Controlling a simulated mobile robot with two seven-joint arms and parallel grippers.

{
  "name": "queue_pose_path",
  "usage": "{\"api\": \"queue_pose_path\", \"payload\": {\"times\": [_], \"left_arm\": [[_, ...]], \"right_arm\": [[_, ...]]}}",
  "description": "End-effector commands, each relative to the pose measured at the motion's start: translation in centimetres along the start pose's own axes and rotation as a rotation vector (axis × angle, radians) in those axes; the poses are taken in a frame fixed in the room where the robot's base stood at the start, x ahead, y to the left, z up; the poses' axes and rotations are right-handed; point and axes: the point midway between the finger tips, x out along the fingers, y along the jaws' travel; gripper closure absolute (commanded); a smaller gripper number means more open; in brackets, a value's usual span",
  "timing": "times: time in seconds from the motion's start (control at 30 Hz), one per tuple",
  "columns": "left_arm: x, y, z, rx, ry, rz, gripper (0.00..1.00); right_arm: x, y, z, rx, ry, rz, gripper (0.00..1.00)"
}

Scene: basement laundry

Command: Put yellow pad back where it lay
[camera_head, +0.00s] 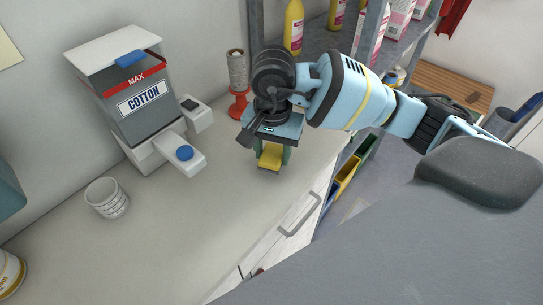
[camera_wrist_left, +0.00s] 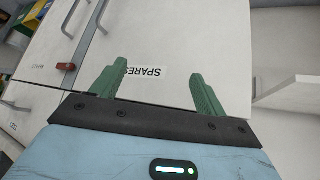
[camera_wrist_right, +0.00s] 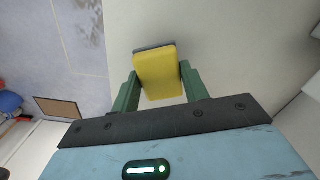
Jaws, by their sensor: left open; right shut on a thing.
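The yellow pad (camera_wrist_right: 157,76) is between the green fingers of my right gripper (camera_wrist_right: 161,90), which is shut on it. A grey layer shows along the pad's far edge in the right wrist view. In the head view, the pad (camera_head: 270,157) shows below my right gripper (camera_head: 272,150), over the right part of the countertop (camera_head: 225,190). I cannot tell whether the pad touches the countertop. My left gripper (camera_wrist_left: 157,90) is open and empty, in front of a white cabinet front labelled SPARES (camera_wrist_left: 148,71). The left gripper is not visible in the head view.
A COTTON dispenser (camera_head: 143,97) stands at the back left, with a white ribbed cup (camera_head: 106,198) in front. A red stand with a grey roll (camera_head: 238,80) is just behind my right gripper. Shelves with bottles (camera_head: 293,27) stand behind the arm. The middle countertop is clear.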

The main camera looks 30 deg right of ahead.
Motion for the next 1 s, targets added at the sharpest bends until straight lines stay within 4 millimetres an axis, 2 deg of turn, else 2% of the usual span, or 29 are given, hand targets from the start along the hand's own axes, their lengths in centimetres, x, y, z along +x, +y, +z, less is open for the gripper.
{"api": "queue_pose_path", "payload": {"times": [0.37,0.6,1.0], "left_arm": [[0.0,-0.1,-0.1,0.002,0.001,-0.001,0.26],[-0.2,-0.1,-0.7,0.004,0.011,-0.002,0.26],[-0.3,-0.1,0.1,0.001,-0.003,-0.001,0.26]], "right_arm": [[0.1,-0.7,-1.1,0.003,0.0,0.0,0.77],[3.4,-0.6,-1.0,0.001,0.0,0.001,0.77],[4.1,-0.6,-1.0,0.001,0.0,0.001,0.77]]}}
